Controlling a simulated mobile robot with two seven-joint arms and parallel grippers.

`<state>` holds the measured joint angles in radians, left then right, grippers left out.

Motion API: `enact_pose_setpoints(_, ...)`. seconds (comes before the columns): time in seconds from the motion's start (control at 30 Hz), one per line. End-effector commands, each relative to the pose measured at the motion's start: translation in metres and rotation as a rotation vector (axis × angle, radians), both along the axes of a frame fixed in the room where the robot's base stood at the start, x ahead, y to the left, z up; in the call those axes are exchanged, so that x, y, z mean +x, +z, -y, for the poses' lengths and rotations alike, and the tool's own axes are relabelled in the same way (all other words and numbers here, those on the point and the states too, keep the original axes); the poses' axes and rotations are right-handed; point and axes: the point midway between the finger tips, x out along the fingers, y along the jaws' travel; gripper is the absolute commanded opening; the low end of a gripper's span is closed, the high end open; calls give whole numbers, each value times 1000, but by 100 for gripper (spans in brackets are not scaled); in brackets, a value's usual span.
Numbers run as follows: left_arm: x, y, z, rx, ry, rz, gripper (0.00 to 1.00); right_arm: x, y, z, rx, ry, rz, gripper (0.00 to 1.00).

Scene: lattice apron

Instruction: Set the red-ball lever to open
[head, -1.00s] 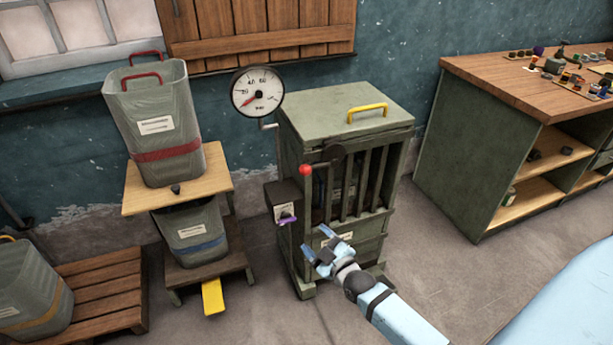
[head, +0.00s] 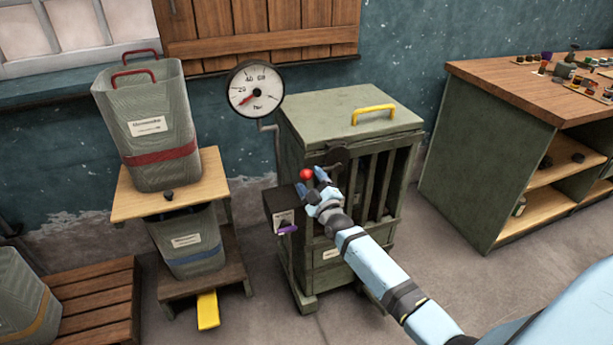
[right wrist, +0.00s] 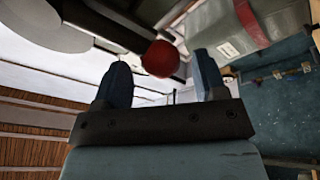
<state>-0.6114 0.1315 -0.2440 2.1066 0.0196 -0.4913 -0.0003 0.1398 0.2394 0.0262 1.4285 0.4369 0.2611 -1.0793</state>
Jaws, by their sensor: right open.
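The red ball (head: 306,174) of the lever is at the front of the green slatted cabinet (head: 350,104), near its upper left. The lever's rod is mostly hidden behind my gripper in the head view. My right gripper (head: 313,184) is open, its fingertips close to the ball. In the right wrist view the red ball (right wrist: 161,59) shows beyond and between the two spread fingers (right wrist: 159,82). I cannot tell whether the fingers touch it. My left gripper is not in view.
A dark box with a purple handle (head: 287,230) is on the cabinet's left side. A gauge (head: 255,88) stands behind. A workbench (head: 470,150) is at right. Floor between cabinet and bench is clear.

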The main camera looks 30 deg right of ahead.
Motion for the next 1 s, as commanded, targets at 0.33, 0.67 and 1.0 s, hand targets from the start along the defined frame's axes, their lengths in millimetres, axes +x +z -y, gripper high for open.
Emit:
enact_pose_setpoints(0.33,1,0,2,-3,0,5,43,27,7,3,0,1,-2,65)
enact_pose_setpoints(0.67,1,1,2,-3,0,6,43,27,7,3,1,2,-1,42)
enact_pose_setpoints(1.0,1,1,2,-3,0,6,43,27,5,3,3,1,-5,3)
